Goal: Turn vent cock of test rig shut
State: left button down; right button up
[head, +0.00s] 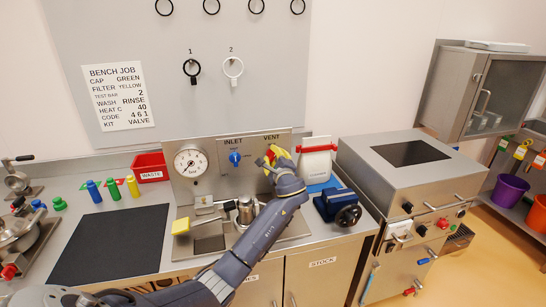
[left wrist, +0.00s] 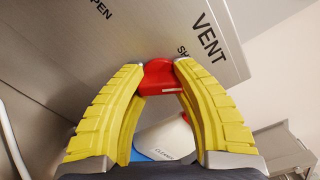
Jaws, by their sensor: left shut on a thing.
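The test rig is a grey upright panel (head: 212,180) with a round gauge (head: 191,162) and the labels INLET and VENT. The red vent cock handle (left wrist: 157,77) is between the yellow fingertips of my left gripper (head: 277,157) in the left wrist view. My left gripper (left wrist: 158,68) is shut on it, close to the panel. An OPEN label and a partly hidden label starting "SH" show on the panel there. The handle's exact angle is hard to tell. In the head view the gripper mostly covers the cock. My right gripper is not in view.
The blue inlet cock (head: 235,158) is left of the vent. A white container with a red top (head: 316,163) and a blue vise (head: 336,206) stand right of the rig. A steel cabinet (head: 405,165) is further right. A black mat (head: 105,247) lies clear at left.

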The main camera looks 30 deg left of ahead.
pick_arm(q)
jog(key=n, duration=0.5)
jog(key=shift+n, duration=0.4)
dwell(0.4)
jog(key=c, duration=1)
grip_release()
jog(key=shift+d, duration=0.1)
jog(key=shift+o, duration=1.2)
jog(key=d, duration=0.1)
jog(key=s+d+f, duration=0.1)
jog(key=s+d, duration=0.1)
jog(key=shift+f, duration=0.3)
jog(key=r+v, duration=0.1)
jog(key=v, duration=0.7)
jog(key=shift+s+a+r, duration=0.2)
jog(key=shift+s+r, duration=0.05)
jog(key=shift+s, duration=0.15)
jog(key=shift+d, duration=0.1)
